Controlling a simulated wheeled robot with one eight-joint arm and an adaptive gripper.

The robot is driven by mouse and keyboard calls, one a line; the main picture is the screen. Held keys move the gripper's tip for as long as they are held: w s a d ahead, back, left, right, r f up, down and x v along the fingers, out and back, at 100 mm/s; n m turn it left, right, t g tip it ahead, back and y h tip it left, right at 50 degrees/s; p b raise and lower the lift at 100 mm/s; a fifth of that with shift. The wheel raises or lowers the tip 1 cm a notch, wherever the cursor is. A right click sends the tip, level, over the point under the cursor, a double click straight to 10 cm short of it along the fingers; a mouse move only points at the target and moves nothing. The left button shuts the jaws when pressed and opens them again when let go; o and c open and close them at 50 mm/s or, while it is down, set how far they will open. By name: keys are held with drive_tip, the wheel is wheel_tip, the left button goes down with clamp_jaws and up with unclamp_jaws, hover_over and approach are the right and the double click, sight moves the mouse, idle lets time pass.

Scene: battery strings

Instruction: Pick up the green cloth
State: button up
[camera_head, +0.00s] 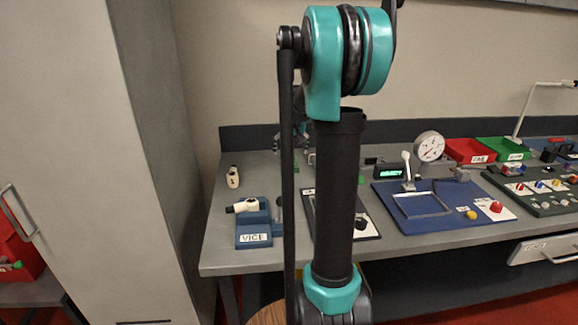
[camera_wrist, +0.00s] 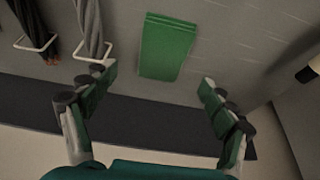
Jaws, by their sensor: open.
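The green cloth (camera_wrist: 166,48) lies flat on the grey bench top in the wrist view, folded, with layered edges at its top end. My gripper (camera_wrist: 157,84) is open and empty, its two fingers spread wide on either side of the cloth's lower end. The cloth is between and just beyond the fingertips in the picture; the height above it is hard to tell. In the head view my arm hides most of this part of the bench, and I cannot make out the cloth clearly.
A dark upstand (camera_wrist: 150,112) runs along the bench's wall side. In the head view, a blue vice (camera_head: 254,225), a cream object (camera_head: 233,177) and a blue panel (camera_head: 440,208) stand on the bench (camera_head: 222,255).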

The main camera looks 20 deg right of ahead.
sight(289, 162)
drive_tip(key=x, duration=0.6)
drive_tip(key=shift+a, duration=0.15)
drive_tip(key=shift+w, duration=0.1)
drive_tip(key=shift+f, duration=0.3)
idle(0.4)
drive_tip(key=c, duration=1.2)
drive_tip(key=shift+r, duration=0.1)
wheel_tip(289, 162, up, 20)
drive_tip(key=shift+r, duration=0.2)
